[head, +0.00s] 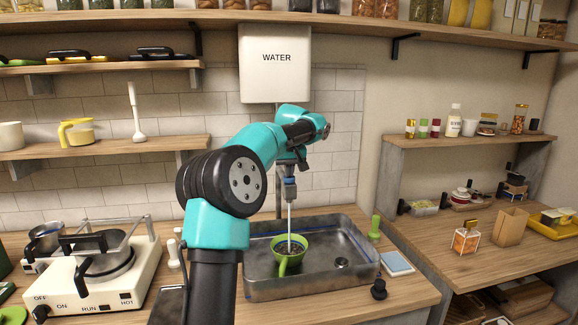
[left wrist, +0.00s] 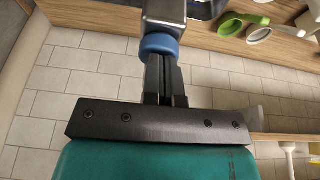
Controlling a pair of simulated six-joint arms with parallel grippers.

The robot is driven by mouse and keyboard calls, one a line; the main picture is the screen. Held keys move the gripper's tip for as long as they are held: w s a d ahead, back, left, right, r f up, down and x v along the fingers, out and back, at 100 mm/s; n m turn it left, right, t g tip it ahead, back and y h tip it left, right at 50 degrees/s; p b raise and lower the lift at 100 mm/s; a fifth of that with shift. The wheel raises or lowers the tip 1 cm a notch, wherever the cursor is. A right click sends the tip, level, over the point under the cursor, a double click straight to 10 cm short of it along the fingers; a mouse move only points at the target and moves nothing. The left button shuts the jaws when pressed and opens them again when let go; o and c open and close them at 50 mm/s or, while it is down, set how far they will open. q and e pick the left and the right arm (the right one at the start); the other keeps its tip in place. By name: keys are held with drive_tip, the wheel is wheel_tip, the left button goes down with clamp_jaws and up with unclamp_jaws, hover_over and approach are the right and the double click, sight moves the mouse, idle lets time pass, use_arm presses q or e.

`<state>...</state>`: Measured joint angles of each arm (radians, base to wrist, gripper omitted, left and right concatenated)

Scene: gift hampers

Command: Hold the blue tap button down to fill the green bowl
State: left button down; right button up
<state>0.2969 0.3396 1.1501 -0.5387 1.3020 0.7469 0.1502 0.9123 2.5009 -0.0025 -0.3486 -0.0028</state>
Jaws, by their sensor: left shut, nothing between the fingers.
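The blue tap button (head: 290,182) is on the tap below the white WATER tank (head: 276,63). It also shows as a blue ring-like piece in the left wrist view (left wrist: 158,45). My left gripper (left wrist: 161,62) is shut and empty, with its fingertips at the blue button and seemingly touching it. In the head view my left gripper (head: 291,165) is partly hidden by its own wrist. A stream of water (head: 290,218) runs from the tap into the green bowl (head: 283,268), which stands upright in the metal sink. My right gripper is out of view.
The metal sink (head: 262,288) has walls around the bowl. A white stove (head: 70,295) with a pot stands at the left. A green bottle-like object (head: 375,226) and a blue-white sponge (head: 397,263) lie right of the sink. Shelves line the walls.

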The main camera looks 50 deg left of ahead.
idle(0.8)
use_arm(q)
drive_tip(key=shift+r, duration=0.25)
drive_tip(key=v, duration=1.3)
drive_tip(key=shift+w+a+r, duration=0.15)
drive_tip(key=shift+a+r, duration=0.1)
drive_tip(key=shift+r, duration=0.05)
